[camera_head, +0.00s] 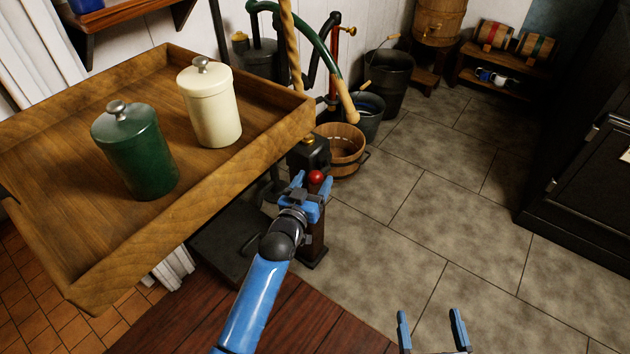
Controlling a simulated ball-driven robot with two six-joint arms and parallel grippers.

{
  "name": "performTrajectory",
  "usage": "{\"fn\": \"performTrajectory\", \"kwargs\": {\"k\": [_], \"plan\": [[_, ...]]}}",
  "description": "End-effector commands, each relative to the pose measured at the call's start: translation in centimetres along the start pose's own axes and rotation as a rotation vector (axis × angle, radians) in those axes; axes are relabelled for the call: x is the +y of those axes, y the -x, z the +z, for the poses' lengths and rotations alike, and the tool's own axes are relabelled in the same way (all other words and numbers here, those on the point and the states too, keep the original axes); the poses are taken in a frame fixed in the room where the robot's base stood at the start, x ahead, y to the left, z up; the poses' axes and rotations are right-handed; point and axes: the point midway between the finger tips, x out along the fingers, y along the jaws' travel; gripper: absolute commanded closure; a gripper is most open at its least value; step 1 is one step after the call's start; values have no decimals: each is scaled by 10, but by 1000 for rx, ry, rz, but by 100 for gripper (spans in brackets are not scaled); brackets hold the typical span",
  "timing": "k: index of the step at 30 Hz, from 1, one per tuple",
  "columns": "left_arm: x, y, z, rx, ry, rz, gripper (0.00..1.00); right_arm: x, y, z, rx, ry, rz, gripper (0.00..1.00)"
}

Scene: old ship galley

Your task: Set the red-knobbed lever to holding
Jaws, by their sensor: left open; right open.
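The lever's red knob (316,177) shows in the head view at the front of a dark box (308,152) on a dark brown post (316,248). My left gripper (312,182) is open, with its blue fingers on either side of the knob in the picture. I cannot tell whether they touch it. The lever's shaft and any position marks are hidden behind the gripper or too small to read. My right gripper (433,324) is open and empty over the stone floor at the bottom edge, well apart from the lever.
A wooden tray table (60,235) with a green canister (137,155) and a cream canister (210,105) stands left of the lever. A wooden tub (342,150) and dark buckets (388,85) stand behind it. A black cabinet (590,190) is at right. The middle floor is clear.

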Motion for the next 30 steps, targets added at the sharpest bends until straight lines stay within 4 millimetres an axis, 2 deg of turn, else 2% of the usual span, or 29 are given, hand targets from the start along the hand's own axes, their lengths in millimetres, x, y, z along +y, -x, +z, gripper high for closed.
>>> {"fn": "performTrajectory", "kwargs": {"k": [6,15,28,30], "plan": [[0,-13,0,1,1,0,31,0,0,4,0,0,0,0],[0,-14,-1,1,1,0,31,0,0,3,1,0,0,0],[0,-14,0,1,1,0,97,0,0,3,1,0,0,0],[0,-13,0,1,1,0,100,0,0,3,1,0,0,0]]}}
